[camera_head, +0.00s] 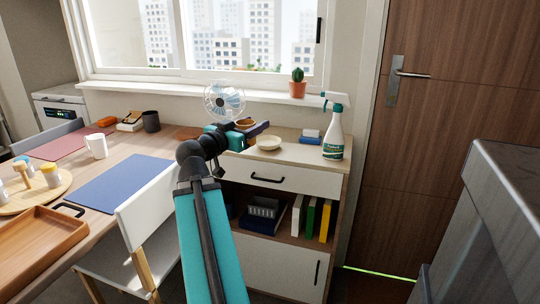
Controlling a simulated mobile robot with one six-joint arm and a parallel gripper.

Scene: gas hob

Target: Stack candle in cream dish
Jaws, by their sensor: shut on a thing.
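My gripper (252,127) is above the left end of the white cabinet top, behind and left of the cream dish. It is shut on a small round thing with an orange-brown top (244,124), which seems to be the candle; the fingers hide part of it. The cream dish (268,143) is a shallow pale bowl standing upright on the cabinet top, and it looks empty. The held thing is up and left of the dish in the picture and appears apart from it.
A spray bottle (333,138) and a blue-and-white block (309,136) stand right of the dish. A fan (224,101) is behind my gripper, and a potted cactus (298,84) is on the window sill (180,93). The dining table (140,147) is at left.

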